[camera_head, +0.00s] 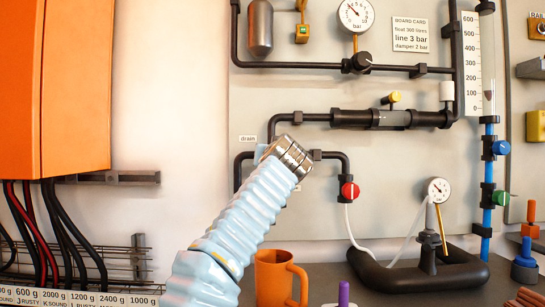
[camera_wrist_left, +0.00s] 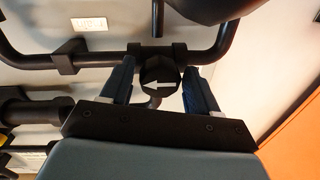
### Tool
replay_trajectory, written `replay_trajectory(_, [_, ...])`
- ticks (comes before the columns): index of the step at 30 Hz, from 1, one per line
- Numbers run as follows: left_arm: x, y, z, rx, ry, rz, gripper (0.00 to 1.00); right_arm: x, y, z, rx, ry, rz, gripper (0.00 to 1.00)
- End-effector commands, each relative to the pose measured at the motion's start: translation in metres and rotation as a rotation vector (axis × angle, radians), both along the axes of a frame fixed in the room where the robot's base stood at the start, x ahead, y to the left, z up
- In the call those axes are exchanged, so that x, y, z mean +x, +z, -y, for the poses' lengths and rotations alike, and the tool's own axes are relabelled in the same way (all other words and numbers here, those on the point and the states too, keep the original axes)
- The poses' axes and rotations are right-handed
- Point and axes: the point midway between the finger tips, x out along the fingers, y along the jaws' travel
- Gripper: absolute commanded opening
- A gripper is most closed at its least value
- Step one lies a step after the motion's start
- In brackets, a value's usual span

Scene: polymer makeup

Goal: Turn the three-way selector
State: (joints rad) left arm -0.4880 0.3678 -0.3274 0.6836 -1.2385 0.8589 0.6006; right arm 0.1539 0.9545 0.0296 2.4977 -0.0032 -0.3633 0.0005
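The three-way selector (camera_wrist_left: 160,86) is a round black knob with a white arrow, on a black pipe junction in the left wrist view. Its arrow points to the left of that picture. My left gripper (camera_wrist_left: 160,66) is open, with one dark finger on each side of the knob. A narrow gap shows on both sides, and I cannot tell whether either finger touches. In the head view my left arm reaches up to the pipes beside the "drain" label (camera_head: 248,139), and its wrist hides the selector and the fingers. My right gripper is not in view.
Black pipes run across the panel, with a red valve knob (camera_head: 350,191) just right of my wrist. An orange cabinet (camera_head: 75,90) hangs at the left. An orange mug (camera_head: 274,280) and a gauge on a black base (camera_head: 420,272) stand on the bench below.

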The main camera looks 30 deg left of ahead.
Motion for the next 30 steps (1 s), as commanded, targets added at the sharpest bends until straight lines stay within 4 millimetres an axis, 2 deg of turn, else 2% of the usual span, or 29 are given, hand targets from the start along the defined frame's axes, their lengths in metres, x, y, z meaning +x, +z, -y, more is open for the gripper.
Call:
replay_trajectory(1, [-0.0001,0.0001,0.0,0.0,0.0,0.0,0.52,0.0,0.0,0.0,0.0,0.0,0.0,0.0])
replay_trajectory(6, [-0.0002,0.0002,0.0001,0.0,0.0,0.0,0.26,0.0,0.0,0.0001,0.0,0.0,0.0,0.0])
replay_trajectory(9, [-0.0003,0.0002,0.0,0.0,0.0,0.0,0.15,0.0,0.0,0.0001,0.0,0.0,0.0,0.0])
replay_trajectory(20, [-0.0006,0.0005,-0.0002,0.063,0.001,-0.036,0.15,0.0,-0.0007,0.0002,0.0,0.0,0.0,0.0])
replay_trajectory(30, [-0.0009,0.0006,0.0,0.286,0.0,-0.173,0.15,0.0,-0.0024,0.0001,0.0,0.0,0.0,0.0])
